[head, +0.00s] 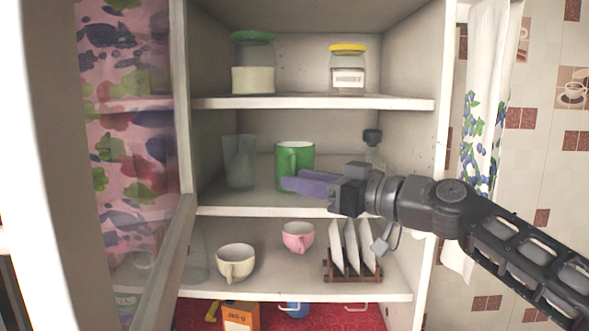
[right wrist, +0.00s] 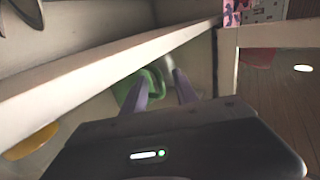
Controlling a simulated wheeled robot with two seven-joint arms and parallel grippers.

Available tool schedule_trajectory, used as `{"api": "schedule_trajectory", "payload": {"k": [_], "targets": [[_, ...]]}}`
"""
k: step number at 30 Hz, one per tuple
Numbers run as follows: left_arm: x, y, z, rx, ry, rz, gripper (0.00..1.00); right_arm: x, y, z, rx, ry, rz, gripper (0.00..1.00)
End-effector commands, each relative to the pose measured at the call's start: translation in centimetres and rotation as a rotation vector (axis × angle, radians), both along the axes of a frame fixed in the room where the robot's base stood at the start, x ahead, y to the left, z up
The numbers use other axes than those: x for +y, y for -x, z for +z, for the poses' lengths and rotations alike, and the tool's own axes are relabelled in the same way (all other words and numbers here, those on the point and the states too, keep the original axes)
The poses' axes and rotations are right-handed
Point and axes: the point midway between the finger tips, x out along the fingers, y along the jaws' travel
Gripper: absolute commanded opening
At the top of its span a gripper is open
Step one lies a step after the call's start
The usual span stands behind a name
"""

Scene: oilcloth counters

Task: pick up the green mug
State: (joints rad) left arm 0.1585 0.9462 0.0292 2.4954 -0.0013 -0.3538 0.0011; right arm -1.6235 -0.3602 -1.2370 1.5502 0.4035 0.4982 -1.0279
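The green mug (head: 305,157) stands upright on the middle shelf of the cabinet, with its handle toward the front. It also shows in the right wrist view (right wrist: 122,87), partly hidden by a finger. My right gripper (head: 286,182) comes in from the right at the middle shelf, its purple fingers just in front of the lower part of the mug. In the right wrist view its two fingers (right wrist: 160,78) are apart and point toward the mug. I cannot tell whether they touch it. My left gripper is not in view.
A clear glass vessel (head: 239,160) stands left of the mug, and a dark-topped bottle (head: 373,138) behind my right gripper. The upper shelf (head: 305,103) holds two lidded jars. The lower shelf (head: 290,288) holds a cream cup (head: 235,262), a pink cup (head: 298,237) and a plate rack (head: 352,277).

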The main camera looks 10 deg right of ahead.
Motion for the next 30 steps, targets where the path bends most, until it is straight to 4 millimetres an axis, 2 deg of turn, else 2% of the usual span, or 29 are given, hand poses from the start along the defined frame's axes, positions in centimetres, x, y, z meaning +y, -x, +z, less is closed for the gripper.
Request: {"api": "schedule_trajectory", "payload": {"k": [12,24,30], "targets": [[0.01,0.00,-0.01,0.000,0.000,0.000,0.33,0.00,0.03,0.01,0.000,0.000,0.001,0.34],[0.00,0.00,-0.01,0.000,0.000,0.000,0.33,0.00,0.03,0.00,0.000,0.000,0.001,0.02],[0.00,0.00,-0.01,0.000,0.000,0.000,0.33,0.00,0.03,0.00,0.000,0.000,0.001,0.00]]}}
